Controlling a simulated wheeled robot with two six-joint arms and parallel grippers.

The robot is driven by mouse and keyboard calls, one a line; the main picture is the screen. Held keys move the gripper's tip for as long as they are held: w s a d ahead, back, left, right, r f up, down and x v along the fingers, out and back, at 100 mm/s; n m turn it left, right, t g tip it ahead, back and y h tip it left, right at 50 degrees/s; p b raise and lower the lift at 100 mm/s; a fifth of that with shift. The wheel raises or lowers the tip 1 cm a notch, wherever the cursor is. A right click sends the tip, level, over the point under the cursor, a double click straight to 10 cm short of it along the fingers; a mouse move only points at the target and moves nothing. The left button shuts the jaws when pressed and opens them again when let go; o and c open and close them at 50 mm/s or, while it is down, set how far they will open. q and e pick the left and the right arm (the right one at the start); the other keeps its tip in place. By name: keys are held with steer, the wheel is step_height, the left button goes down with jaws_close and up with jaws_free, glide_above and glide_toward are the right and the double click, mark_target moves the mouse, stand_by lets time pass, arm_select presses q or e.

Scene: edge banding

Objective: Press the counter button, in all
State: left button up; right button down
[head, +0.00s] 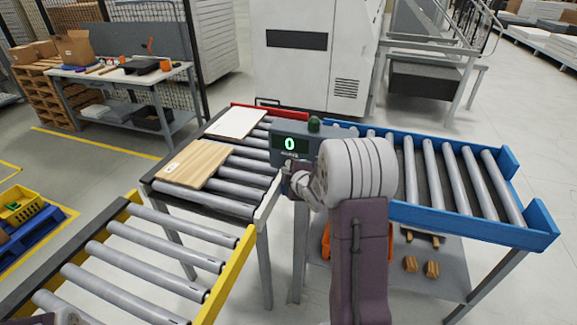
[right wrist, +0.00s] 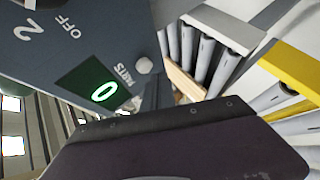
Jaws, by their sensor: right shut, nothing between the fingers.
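The counter is a dark grey box (head: 279,131) on a post, with a green digital display (head: 289,144) reading 0. The display also shows in the right wrist view (right wrist: 104,91), beside the word PARTS. A pale round button (right wrist: 143,65) sits on the panel near that word. A green dome (head: 314,124) stands on top of the box. My right gripper (head: 291,175) is shut and empty, close in front of the panel's lower part. I cannot tell whether it touches. It hides that part of the panel in the head view.
Roller conveyors stand around the counter: yellow-edged (head: 226,278) at front left, black-edged behind it with a wooden board (head: 195,163) and white board (head: 236,122), and blue-railed (head: 541,222) at right. A workbench (head: 118,78) stands back left, a white machine (head: 312,60) behind.

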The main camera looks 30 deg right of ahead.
steer(key=s+a+b, duration=0.2)
steer(key=s+a, duration=0.1)
steer(key=shift+s+a, duration=0.1)
steer(key=shift+a, duration=0.25)
stand_by(0.7)
steer(key=s+a+n+y, duration=0.1)
steer(key=a+y, duration=0.1)
steer(key=a, duration=0.9)
steer(key=s+a+f+m+g, duration=0.1)
steer(key=s+f+m+g, duration=0.4)
steer(key=s, duration=0.6)
steer(key=s+a+f+m+g, duration=0.2)
steer(key=s+f+m+g, duration=0.4)
steer(key=s, duration=0.5)
steer(key=f+m, duration=0.1)
steer(key=m, duration=0.1)
steer(key=shift+s+a+f+m+g, duration=0.15)
steer(key=shift+s+f+m+g, duration=0.15)
steer(key=shift+s+f+m, duration=0.1)
